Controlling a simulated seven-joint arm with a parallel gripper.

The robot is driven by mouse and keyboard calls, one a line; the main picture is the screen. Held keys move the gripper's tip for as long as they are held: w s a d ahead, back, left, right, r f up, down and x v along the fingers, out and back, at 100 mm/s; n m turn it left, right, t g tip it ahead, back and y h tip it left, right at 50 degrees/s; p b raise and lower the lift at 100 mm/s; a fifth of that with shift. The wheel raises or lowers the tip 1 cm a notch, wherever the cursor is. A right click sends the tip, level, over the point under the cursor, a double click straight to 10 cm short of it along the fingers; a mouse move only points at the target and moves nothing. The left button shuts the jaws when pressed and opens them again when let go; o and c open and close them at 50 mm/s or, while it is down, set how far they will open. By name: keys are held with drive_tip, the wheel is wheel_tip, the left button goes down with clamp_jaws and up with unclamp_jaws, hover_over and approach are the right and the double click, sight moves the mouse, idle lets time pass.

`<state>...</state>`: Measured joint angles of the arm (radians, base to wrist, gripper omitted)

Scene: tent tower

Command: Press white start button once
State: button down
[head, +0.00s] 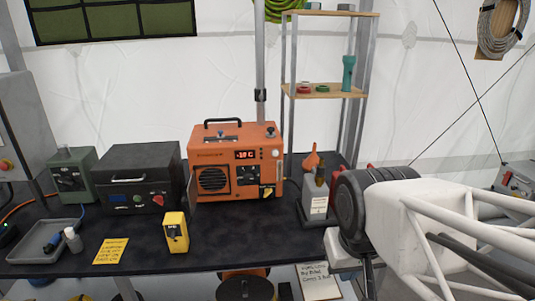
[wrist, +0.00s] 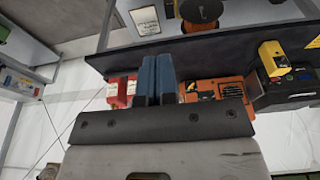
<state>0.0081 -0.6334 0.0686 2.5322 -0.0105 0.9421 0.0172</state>
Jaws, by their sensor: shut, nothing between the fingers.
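The orange unit also shows upside down in the wrist view (wrist: 228,88). My gripper (wrist: 157,60) has its two blue fingers together and empty, in front of the table edge and beside the orange unit in that view. In the head view my arm is at the right, apart from the unit, and the fingertips are not clearly visible.
A black box (head: 138,180) with green and red buttons, a yellow device (head: 175,232), a yellow note (head: 111,251) and a grey tray (head: 42,240) lie left. Bottles and a labelled holder (head: 318,207) stand between the unit and my arm. A shelf (head: 325,91) rises behind.

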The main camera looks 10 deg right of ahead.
sight(276, 153)
idle(0.4)
drive_tip(key=w+a+f+m+t+y, duration=0.1)
drive_tip(key=w+a+m+t+y, duration=0.2)
drive_tip(key=w, duration=1.4)
drive_tip(key=w+a+f+m+t+y, duration=0.1)
drive_tip(key=w+a+m+t+y, duration=0.2)
drive_tip(key=w, duration=1.4)
drive_tip(key=w+d+f+m+h, duration=0.1)
drive_tip(key=w+f+m, duration=0.3)
drive_tip(key=w, duration=0.6)
drive_tip(key=shift+w+d+f+m+h, duration=0.15)
drive_tip(key=shift+d+f+m+h, duration=0.15)
drive_tip(key=shift+d+m+h, duration=0.15)
drive_tip(key=shift+a, duration=0.1)
drive_tip(key=shift+w, duration=0.2)
drive_tip(key=w, duration=0.8)
drive_tip(key=shift+w, duration=0.2)
